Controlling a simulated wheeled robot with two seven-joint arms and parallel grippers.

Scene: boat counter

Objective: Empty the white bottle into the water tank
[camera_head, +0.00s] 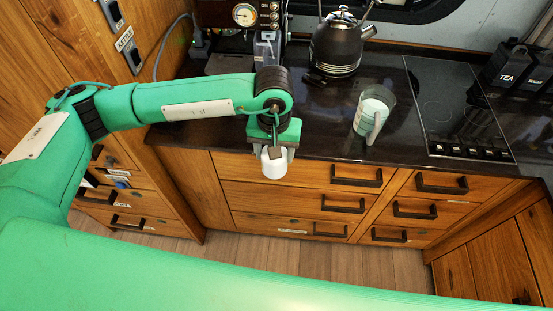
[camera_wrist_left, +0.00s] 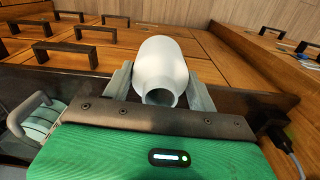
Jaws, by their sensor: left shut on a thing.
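My left gripper (camera_head: 277,150) is shut on the white bottle (camera_head: 274,165), in front of the counter edge in the head view. In the left wrist view the bottle (camera_wrist_left: 163,65) sits between the two fingers, with its open mouth towards the palm. Its contents cannot be made out. A pale container with a handle (camera_head: 374,108) stands on the dark counter to the right of the gripper. A clear part (camera_head: 266,50) shows at the front of the coffee machine. I cannot tell which of these is the water tank. My right gripper is not in view.
The coffee machine with a gauge (camera_head: 244,14) stands at the back. A dark kettle (camera_head: 338,45) stands right of it. A black cooktop (camera_head: 455,108) and black canisters (camera_head: 505,65) are at the right. Wooden drawers (camera_head: 300,200) lie below the counter.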

